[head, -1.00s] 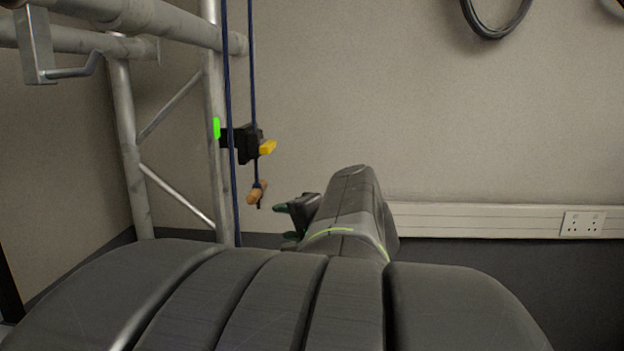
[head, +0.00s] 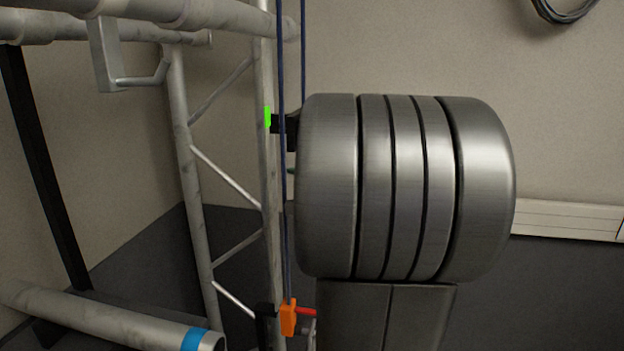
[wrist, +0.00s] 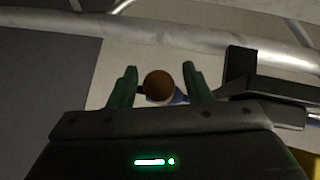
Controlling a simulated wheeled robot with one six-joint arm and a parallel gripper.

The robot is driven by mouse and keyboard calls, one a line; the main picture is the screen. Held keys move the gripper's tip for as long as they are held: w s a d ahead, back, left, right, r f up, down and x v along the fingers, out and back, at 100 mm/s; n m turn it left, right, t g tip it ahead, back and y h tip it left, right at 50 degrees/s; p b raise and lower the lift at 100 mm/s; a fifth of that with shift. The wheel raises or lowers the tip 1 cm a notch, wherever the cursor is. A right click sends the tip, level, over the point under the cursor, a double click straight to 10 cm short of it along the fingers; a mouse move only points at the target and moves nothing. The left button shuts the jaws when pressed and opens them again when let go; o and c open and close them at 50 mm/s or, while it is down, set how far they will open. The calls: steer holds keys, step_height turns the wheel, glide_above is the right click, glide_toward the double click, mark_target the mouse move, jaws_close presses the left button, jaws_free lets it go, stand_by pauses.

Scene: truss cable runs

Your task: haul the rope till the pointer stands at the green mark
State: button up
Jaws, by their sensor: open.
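The bright green mark (head: 267,117) is on the truss upright, beside a black bracket (head: 283,124). A blue rope (head: 283,190) runs down past it to an orange block (head: 289,318) with a red piece, low in the head view. No pointer is clearly recognisable; this block may carry it, well below the mark. In the wrist view, the round brown end of a wooden handle (wrist: 158,86) lies between the green fingers of my gripper (wrist: 158,78). The fingers are apart; I cannot tell whether they touch it. In the head view my arm hides gripper and handle.
The grey truss upright (head: 270,220) and its diagonal braces stand left of my arm. A pale tube with a blue band (head: 195,340) lies low at the left. A black cable coil (head: 563,8) hangs on the back wall.

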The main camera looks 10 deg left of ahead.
steer(key=shift+w+a+f, duration=0.1)
steer(key=shift+w+a, duration=0.25)
steer(key=shift+w, duration=0.05)
jaws_close()
